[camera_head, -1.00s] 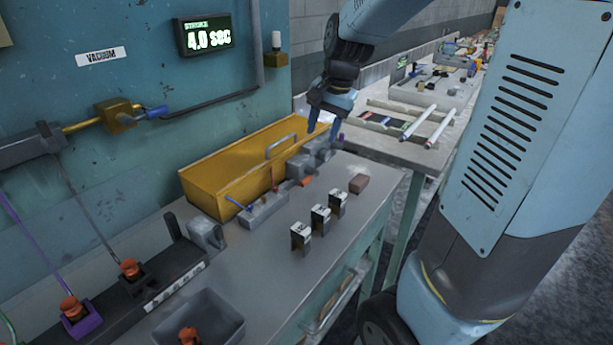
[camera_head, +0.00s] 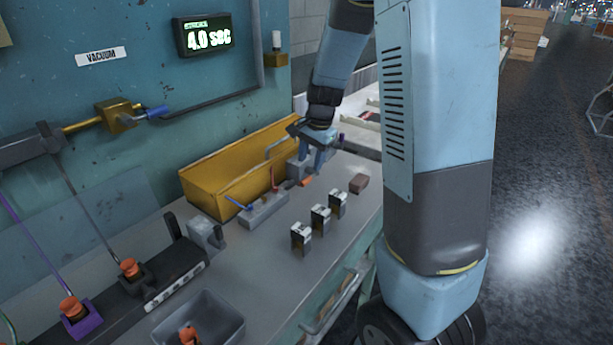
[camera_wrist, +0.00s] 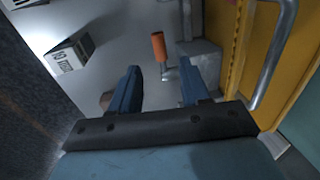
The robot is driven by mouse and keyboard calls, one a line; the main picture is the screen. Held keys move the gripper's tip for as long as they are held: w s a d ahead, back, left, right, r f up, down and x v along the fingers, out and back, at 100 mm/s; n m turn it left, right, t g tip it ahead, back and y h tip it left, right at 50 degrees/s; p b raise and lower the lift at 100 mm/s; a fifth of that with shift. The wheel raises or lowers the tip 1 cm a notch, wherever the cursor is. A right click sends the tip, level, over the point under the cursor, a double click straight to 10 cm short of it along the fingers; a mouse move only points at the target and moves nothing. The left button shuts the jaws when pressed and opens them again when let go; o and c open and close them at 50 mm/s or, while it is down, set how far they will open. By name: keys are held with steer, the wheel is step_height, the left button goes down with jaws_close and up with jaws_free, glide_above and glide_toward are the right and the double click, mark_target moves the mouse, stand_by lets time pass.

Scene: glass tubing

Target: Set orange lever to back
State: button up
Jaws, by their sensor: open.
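The orange lever (camera_head: 305,181) shows just below my gripper in the head view, beside a grey block on the bench. In the wrist view, the lever's orange cylindrical grip (camera_wrist: 159,46) stands on a thin metal stem beyond the fingertips, roughly in line with the gap between them. My gripper (camera_head: 312,168) is open and empty, pointing down over the bench. Its two blue fingers (camera_wrist: 159,75) are apart in the wrist view, and neither visibly touches the lever. In the head view, the gripper hides part of the grey block behind.
A yellow box (camera_head: 205,200) with a metal handle (camera_wrist: 277,50) stands close beside the lever. A grey block (camera_head: 262,212) carries blue and red levers. Several small labelled blocks (camera_head: 320,218) and a brown block (camera_head: 358,183) stand towards the bench's front edge.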

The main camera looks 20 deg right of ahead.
mark_target(306, 178)
steer(key=f, duration=0.4)
steer(key=w+f, duration=0.1)
steer(key=f, duration=0.1)
steer(key=shift+a+f, duration=0.35)
steer(key=shift+a, duration=0.05)
steer(key=shift+c, duration=0.4)
jaws_close()
